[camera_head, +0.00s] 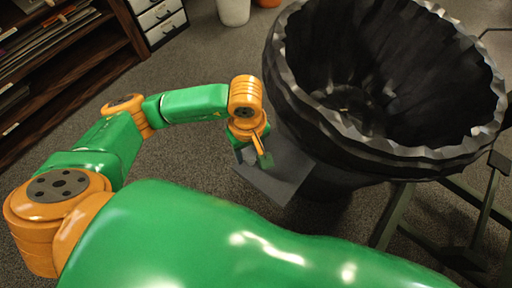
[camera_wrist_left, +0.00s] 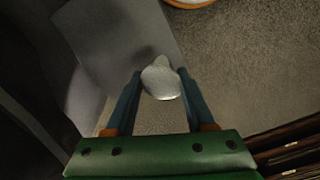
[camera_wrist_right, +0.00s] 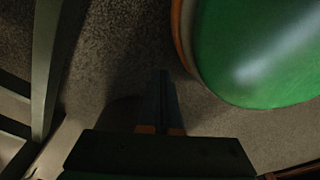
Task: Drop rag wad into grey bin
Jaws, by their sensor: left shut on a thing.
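The rag wad (camera_wrist_left: 161,82) is a small pale grey lump between the two fingers of my left gripper (camera_wrist_left: 160,76), which is shut on it. In the head view the left gripper (camera_head: 255,155) points down just left of the bin, outside its rim, and the wad (camera_head: 249,154) shows small there. The grey bin (camera_head: 335,182) is large and round, with a black liner (camera_head: 345,70) folded over its rim and an open top. A flat grey panel (camera_head: 275,172) is at its near left side, below the gripper. My right gripper (camera_wrist_right: 162,95) has its fingers together, with nothing visible between them.
A dark wooden shelf (camera_head: 85,70) with papers and a white drawer unit (camera_head: 160,18) stand at the upper left. A white container (camera_head: 233,10) is at the top. Speckled floor left of the bin is clear.

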